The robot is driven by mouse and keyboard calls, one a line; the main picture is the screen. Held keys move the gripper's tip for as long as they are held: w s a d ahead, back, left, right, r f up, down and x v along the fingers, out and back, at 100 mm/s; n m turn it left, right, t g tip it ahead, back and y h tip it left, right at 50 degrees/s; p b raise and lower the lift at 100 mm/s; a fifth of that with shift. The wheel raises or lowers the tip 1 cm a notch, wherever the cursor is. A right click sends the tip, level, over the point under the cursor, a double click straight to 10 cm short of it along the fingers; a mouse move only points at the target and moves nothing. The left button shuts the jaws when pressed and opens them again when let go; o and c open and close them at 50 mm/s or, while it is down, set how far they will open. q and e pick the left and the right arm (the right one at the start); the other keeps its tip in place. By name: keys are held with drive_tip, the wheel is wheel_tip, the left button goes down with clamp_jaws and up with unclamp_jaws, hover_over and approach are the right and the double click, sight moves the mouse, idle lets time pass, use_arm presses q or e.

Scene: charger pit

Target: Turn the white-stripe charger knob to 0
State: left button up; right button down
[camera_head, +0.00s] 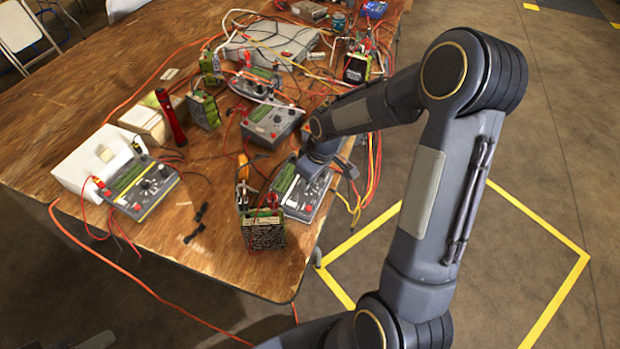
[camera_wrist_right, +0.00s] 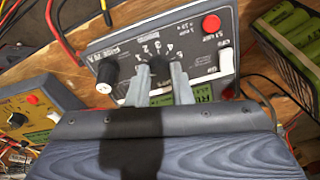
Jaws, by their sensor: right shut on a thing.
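A grey charger (camera_head: 303,207) with a pale stripe stands near the table's right edge, partly hidden by my right arm in the head view. In the right wrist view its face (camera_wrist_right: 187,45) shows a number dial, a red button (camera_wrist_right: 211,23) and a second dark knob with a white face (camera_wrist_right: 105,75) on the left. My right gripper (camera_wrist_right: 159,76) is shut on the charger's dark dial knob (camera_wrist_right: 158,66), one finger on each side. The knob's pointer is hidden, so I cannot tell its setting.
A yellow-striped charger (camera_head: 147,190) stands at the left, with other grey chargers (camera_head: 272,125) behind. A battery pack (camera_head: 263,230) stands close in front of the charger at my right gripper. Loose cables (camera_head: 372,175) hang over the right edge. The table's front left is mostly clear.

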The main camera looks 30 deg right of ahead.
sight(316, 191)
idle(0.4)
drive_tip(key=c, duration=1.3)
unclamp_jaws()
drive_tip(key=v, duration=0.7)
drive_tip(key=shift+r, duration=0.4)
drive_tip(key=shift+s+d, duration=0.1)
drive_tip(key=s+a+r+m+t+y+p, duration=0.1)
drive_tip(key=s+a+r+m, duration=0.2)
drive_tip(key=s, duration=0.7)
drive_tip(key=s+a+r+m+t+y+p, duration=0.1)
drive_tip(key=s+a+r, duration=0.4)
drive_tip(key=s, duration=0.6)
drive_tip(key=shift+r+m+t, duration=0.7)
drive_tip(key=shift+r+m, duration=0.05)
drive_tip(key=shift+m, duration=0.45)
